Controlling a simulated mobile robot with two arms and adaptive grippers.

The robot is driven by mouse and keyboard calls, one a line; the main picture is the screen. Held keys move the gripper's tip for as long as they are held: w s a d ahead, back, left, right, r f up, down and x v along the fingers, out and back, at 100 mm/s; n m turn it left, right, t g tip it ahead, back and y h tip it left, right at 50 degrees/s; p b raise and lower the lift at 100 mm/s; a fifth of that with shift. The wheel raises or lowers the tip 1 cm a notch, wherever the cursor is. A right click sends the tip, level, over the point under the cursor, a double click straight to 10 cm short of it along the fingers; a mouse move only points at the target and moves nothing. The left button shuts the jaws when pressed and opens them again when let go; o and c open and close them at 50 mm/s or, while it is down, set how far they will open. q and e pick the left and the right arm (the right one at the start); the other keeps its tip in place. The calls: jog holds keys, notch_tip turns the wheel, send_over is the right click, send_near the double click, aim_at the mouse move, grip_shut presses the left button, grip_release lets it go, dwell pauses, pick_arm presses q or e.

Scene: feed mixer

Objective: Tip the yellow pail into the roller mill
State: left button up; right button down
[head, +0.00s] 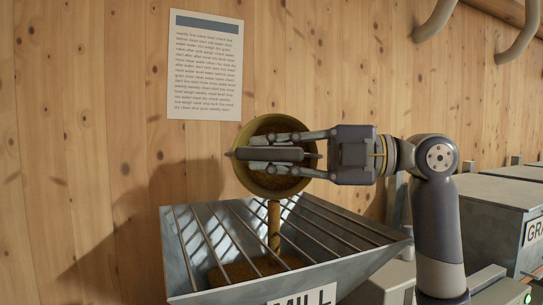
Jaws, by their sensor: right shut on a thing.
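The yellow pail (262,187) is tipped over the roller mill (372,254), its open mouth facing me. Brown feed shows inside the pail behind the fingers. A narrow stream of brown feed (273,228) falls from its lower rim through the bars of the mill's grey hopper. Some brown feed (245,270) lies in the hopper below the bars. My right gripper (258,153) reaches in from the right and is shut on the pail, its fingers across the mouth. The exact grip point is partly hidden by the fingers. My left gripper is out of view.
A wooden wall with a printed sheet (205,65) stands behind the mill. A grey bin (500,205) with a partly visible label stands at the right. Grey pipes (436,20) run at the upper right. The space left of the hopper is clear.

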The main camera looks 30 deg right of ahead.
jog(key=shift+s+a+f+n+b, duration=0.2)
jog(key=shift+s+f+n+b, duration=0.2)
jog(key=shift+f+n+b, duration=0.4)
jog(key=shift+s+a+f+n+b, duration=0.3)
jog(key=shift+f+n+b, duration=0.35)
jog(key=shift+b, duration=0.4)
jog(key=shift+s+a+f+n+b, duration=0.15)
jog(key=shift+s+f+n+b, duration=0.35)
jog(key=shift+f+b, duration=0.35)
jog(key=shift+s+a+f+n+b, duration=0.2)
jog(key=shift+f+n+b, duration=0.25)
jog(key=shift+n+b, duration=0.25)
jog(key=shift+s+a+f+n+b, duration=0.15)
jog(key=shift+f+n+b, duration=0.3)
jog(key=shift+n+b, duration=0.15)
jog(key=w+r+m+p, duration=0.1)
jog(key=r+m+p, duration=0.1)
jog(key=r+p, duration=0.1)
jog(key=w+d+r+m+p, duration=0.1)
jog(key=r+m+p, duration=0.1)
jog(key=r+p, duration=0.1)
jog(key=w+d+r+m+p, duration=0.1)
jog(key=r+m+p, duration=0.2)
jog(key=p, duration=0.1)
jog(key=shift+w+d+r+p, duration=0.15)
jog(key=shift+w+r+p, duration=0.05)
jog(key=shift+r+p, duration=0.1)
jog(key=shift+w+d+r+m+p, duration=0.15)
jog(key=shift+w+r+m+p, duration=0.1)
jog(key=shift+m+p, duration=0.25)
